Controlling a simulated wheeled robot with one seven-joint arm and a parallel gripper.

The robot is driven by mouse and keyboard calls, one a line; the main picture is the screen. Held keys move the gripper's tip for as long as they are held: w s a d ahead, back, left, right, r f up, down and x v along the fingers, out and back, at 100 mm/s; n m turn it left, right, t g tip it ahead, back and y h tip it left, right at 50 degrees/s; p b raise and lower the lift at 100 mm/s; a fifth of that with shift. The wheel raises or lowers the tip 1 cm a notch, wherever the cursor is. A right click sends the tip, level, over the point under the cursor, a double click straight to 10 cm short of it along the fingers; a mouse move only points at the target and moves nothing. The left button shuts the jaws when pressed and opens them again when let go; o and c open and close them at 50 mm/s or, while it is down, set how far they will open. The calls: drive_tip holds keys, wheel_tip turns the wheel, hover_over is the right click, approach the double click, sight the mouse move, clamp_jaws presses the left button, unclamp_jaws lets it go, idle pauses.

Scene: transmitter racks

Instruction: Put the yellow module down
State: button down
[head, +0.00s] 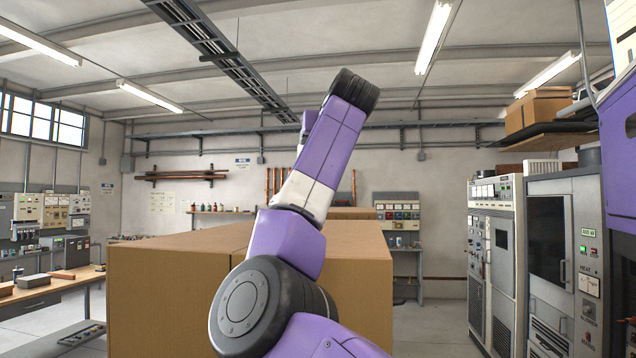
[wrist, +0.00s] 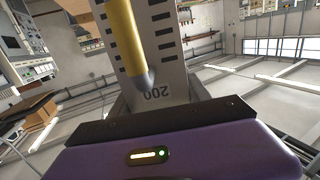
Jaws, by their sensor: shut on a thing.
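In the wrist view, the purple body of my gripper (wrist: 160,140) fills the bottom, with a black bar along its upper edge. A yellow rod-shaped part (wrist: 122,35) with a grey rounded end runs up out of the frame; I take it for the yellow module. It lies in front of a pale plate (wrist: 165,60) with black tick marks and the number 200. My gripper is shut on the module, but the fingertips and the contact are not clearly visible. In the head view, my raised arm hides the gripper and the module.
Large cardboard boxes (head: 180,300) stand directly ahead, behind my arm. A wooden workbench (head: 88,274) with several small blocks is at the left. Grey equipment racks (head: 496,250) line the right, with a shelf holding a cardboard box (head: 538,108) above. Floor shows between boxes and racks.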

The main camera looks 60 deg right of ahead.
drive_tip(key=shift+s+f+p, duration=0.1)
drive_tip(key=shift+f+p, duration=0.35)
drive_tip(key=shift+f, duration=4.35)
drive_tip(key=shift+f, duration=0.2)
drive_tip(key=c, duration=0.5)
unclamp_jaws()
drive_tip(key=shift+f, duration=0.1)
drive_tip(key=shift+r, duration=0.2)
drive_tip(key=b+v, duration=0.4)
drive_tip(key=v, duration=0.8)
drive_tip(key=shift+b, duration=0.3)
